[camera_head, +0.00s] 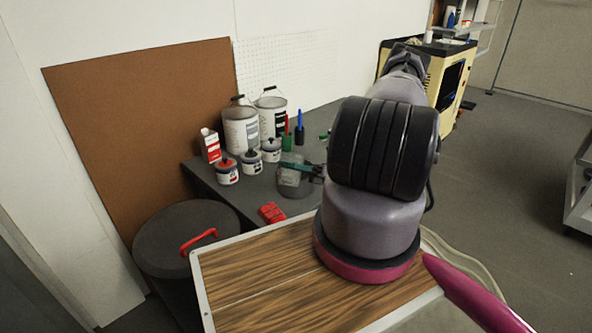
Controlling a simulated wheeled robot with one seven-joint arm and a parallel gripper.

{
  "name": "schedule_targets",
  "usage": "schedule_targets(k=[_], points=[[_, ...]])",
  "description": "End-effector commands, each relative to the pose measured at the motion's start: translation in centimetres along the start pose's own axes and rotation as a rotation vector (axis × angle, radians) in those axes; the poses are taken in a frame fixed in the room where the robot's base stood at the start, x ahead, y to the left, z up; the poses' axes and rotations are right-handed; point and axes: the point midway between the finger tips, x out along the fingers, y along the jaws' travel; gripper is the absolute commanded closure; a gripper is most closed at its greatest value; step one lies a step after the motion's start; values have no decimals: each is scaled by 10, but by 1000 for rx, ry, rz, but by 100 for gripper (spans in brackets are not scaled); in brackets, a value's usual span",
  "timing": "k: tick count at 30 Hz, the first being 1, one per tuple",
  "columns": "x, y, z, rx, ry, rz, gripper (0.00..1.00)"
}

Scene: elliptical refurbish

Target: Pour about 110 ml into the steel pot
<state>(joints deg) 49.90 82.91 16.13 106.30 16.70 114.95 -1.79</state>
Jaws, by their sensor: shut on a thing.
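My gripper (302,167) shows small and dark at the left edge of my arm's black joint, which hides most of it. It is shut on a clear container (290,178) over the dark table. A rounded grey shape (297,192) sits just below and behind the container. It may be the steel pot, but its rim and inside cannot be made out. I cannot tell how far the container is tilted, or whether any liquid is flowing.
Several small cans, including one with a red lid (227,170), two large pails (240,125), a red-and-white carton (210,145) and upright green and blue items crowd the dark table (208,178). A red object (271,213) lies near its front edge. A wood-topped surface (260,285) is nearer.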

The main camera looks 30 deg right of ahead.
Motion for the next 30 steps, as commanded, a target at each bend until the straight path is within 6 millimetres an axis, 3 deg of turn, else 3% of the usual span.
schedule_targets(k=[9, 30], points=[[-3, -5, 8, 121, -78, -3, 100], [-4, -7, 18, 225, -145, -3, 100]])
